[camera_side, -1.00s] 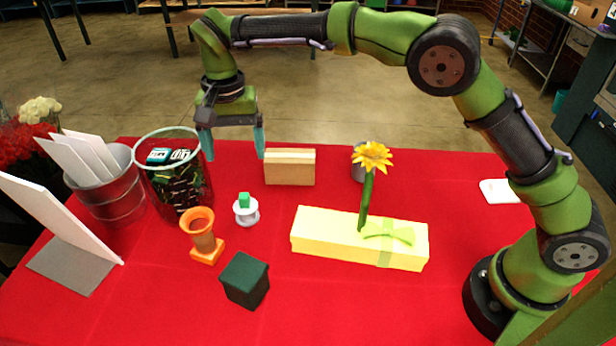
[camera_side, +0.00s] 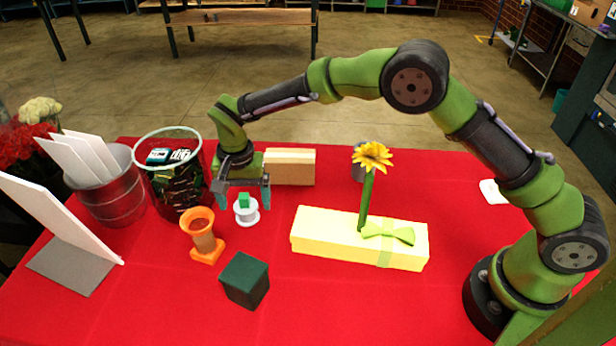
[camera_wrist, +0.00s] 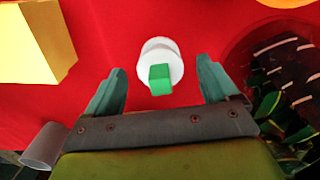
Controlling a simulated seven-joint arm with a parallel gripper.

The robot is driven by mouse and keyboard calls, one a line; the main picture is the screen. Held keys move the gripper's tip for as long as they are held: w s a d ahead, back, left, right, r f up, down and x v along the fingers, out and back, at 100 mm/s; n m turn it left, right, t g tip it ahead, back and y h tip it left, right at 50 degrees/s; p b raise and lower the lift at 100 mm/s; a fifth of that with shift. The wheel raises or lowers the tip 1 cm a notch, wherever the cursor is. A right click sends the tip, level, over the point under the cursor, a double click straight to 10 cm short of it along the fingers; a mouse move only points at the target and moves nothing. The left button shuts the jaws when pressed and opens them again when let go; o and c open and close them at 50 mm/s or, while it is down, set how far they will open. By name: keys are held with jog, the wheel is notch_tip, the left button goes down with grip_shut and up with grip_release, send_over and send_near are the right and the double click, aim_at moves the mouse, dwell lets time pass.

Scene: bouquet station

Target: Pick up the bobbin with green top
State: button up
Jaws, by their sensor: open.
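The bobbin (camera_side: 247,216) is white with a green block-shaped top (camera_side: 244,200). It stands upright on the red cloth, left of the yellow box. My gripper (camera_side: 243,199) is open, with its fingers around or just above the bobbin in the side view; the exact height is hard to tell. In the wrist view the white bobbin (camera_wrist: 172,52) and its green top (camera_wrist: 160,79) lie between and slightly beyond the two teal fingertips of my gripper (camera_wrist: 160,75). The fingers do not appear to touch it.
An orange goblet-like stand (camera_side: 205,239) is close on the left, with a dark green cube (camera_side: 245,281) in front. A wire-rimmed bin (camera_side: 168,132) stands left behind. A wooden block (camera_side: 290,167) is behind right. The yellow box (camera_side: 330,251) with a flower is to the right.

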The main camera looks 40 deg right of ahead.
aim_at(246, 207)
jog(key=shift+f, duration=1.5)
jog(key=shift+c, duration=0.4)
jog(key=c, duration=1)
jog(key=shift+r, duration=0.15)
